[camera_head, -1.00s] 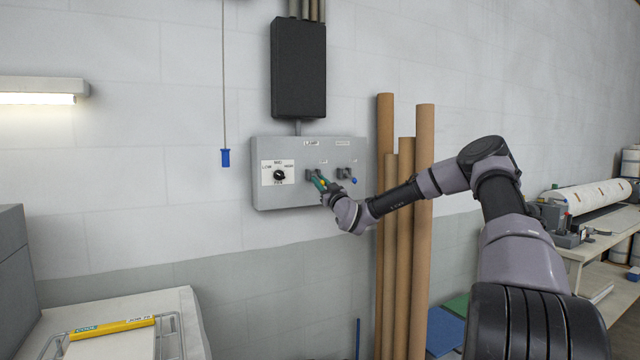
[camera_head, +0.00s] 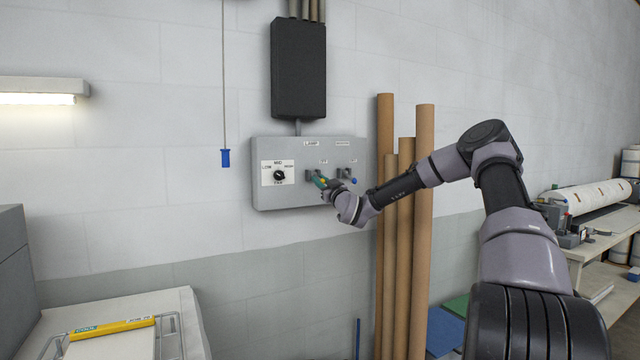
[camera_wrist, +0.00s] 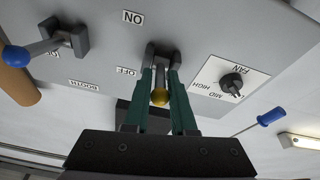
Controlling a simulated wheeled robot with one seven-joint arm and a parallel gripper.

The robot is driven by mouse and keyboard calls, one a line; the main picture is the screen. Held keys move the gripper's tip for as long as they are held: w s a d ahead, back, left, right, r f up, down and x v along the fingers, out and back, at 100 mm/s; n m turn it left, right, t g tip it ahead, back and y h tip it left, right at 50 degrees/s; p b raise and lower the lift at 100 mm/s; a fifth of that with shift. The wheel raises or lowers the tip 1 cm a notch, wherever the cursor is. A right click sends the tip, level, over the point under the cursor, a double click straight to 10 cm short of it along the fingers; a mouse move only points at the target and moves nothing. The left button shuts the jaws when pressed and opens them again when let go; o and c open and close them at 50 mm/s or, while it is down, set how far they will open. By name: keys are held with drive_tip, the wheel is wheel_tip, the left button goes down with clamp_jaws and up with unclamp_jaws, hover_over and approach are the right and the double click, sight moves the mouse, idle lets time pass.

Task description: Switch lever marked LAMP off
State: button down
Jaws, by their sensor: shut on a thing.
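The grey switch panel (camera_head: 262,195) is on the wall, with my gripper (camera_head: 319,181) at its middle lever. In the wrist view, which is upside down, my gripper (camera_wrist: 160,82) has its green fingers closed around the lever with a yellow knob (camera_wrist: 160,98). The lever sticks out from its dark bracket (camera_wrist: 163,54) towards the camera. The OFF label (camera_wrist: 125,71) and ON label (camera_wrist: 133,17) are beside it, OFF being the upper on the wall. The LAMP label (camera_head: 311,143) is above this lever. The wall lamp (camera_head: 38,98) is lit.
The BOOTH lever with a blue knob (camera_wrist: 17,56) is close beside my gripper. The FAN dial (camera_head: 279,175) is on the other side. A blue pull-cord handle (camera_head: 225,158) hangs left of the panel. Tall cardboard tubes (camera_head: 422,270) stand right, behind my arm.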

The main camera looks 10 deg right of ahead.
wheel_tip(320, 180, up, 2)
drive_tip(key=g+h, duration=0.1)
drive_tip(key=g, duration=0.2)
drive_tip(key=shift+s, duration=0.1)
drive_tip(key=r+g+h, duration=0.1)
drive_tip(key=g, duration=0.1)
drive_tip(key=shift+r+g, duration=0.2)
drive_tip(key=shift+g, duration=0.1)
drive_tip(key=shift+w+a+r+g+h, duration=0.1)
drive_tip(key=shift+w+r+g+h, duration=0.15)
drive_tip(key=shift+g, duration=0.3)
drive_tip(key=shift+w+r+g+h, duration=0.15)
drive_tip(key=shift+r+g, duration=0.1)
drive_tip(key=shift+g, duration=0.3)
drive_tip(key=shift+w+r+g+h, duration=0.25)
drive_tip(key=shift+r+g+h, duration=0.05)
drive_tip(key=shift+g, duration=0.7)
drive_tip(key=c, duration=0.8)
unclamp_jaws()
drive_tip(key=shift+o, duration=0.2)
